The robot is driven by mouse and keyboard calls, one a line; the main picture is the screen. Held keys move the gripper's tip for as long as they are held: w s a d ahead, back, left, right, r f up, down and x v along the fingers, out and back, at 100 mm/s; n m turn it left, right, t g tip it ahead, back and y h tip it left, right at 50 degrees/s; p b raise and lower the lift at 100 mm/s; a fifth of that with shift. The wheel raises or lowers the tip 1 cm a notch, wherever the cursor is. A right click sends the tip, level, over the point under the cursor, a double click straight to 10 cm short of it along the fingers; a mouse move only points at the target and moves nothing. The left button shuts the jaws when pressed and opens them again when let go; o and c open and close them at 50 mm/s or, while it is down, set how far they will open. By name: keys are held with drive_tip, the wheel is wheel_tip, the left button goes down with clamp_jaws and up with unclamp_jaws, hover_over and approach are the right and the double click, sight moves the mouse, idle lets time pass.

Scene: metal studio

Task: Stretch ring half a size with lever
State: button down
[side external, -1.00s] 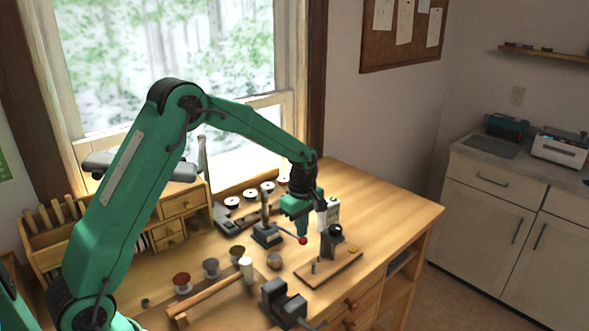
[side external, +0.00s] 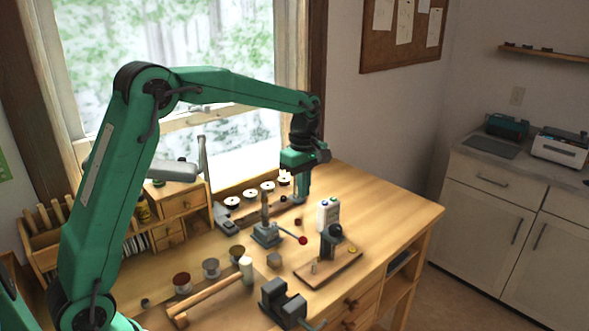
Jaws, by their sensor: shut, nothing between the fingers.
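The ring stretcher (side external: 264,235) stands on the bench with a grey base and an upright tapered post. Its lever reaches out to the right, low over the bench, and ends in a red ball (side external: 303,240). My gripper (side external: 303,197) points down behind and above the red ball, clear of the lever. Its fingers are shut and empty. I cannot make out a ring on the post at this size. A small gold-coloured spot (side external: 352,249) shows on the wooden board to the right; I cannot tell whether it is a ring.
A wooden board (side external: 318,273) with a dark post stands right of the stretcher. A white bottle (side external: 327,214) is behind it. A vise (side external: 283,301), a mallet (side external: 210,291) and small cups (side external: 211,266) are in front. The bench's right back area is clear.

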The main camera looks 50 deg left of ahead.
drive_tip(key=shift+d+r, duration=0.1)
drive_tip(key=shift+r, duration=0.2)
drive_tip(key=c, duration=2)
unclamp_jaws()
drive_tip(key=o, duration=0.3)
drive_tip(key=shift+o, duration=0.8)
drive_tip(key=shift+w+f, duration=0.1)
drive_tip(key=shift+f, duration=0.2)
drive_tip(key=g, duration=0.2)
hover_over(288, 233)
drive_tip(key=w+d, duration=0.2)
drive_tip(key=d, duration=0.2)
wheel_tip(288, 233, down, 8)
drive_tip(key=shift+w+a+f, duration=0.1)
drive_tip(key=shift+a+f, duration=0.1)
drive_tip(key=shift+a, duration=0.05)
drive_tip(key=shift+f, duration=0.1)
drive_tip(key=shift+s+f, duration=0.25)
drive_tip(key=shift+f, duration=1)
drive_tip(key=shift+s+f, duration=0.25)
drive_tip(key=shift+f, duration=0.95)
drive_tip(key=shift+s+f, duration=0.25)
drive_tip(key=shift+f, duration=1)
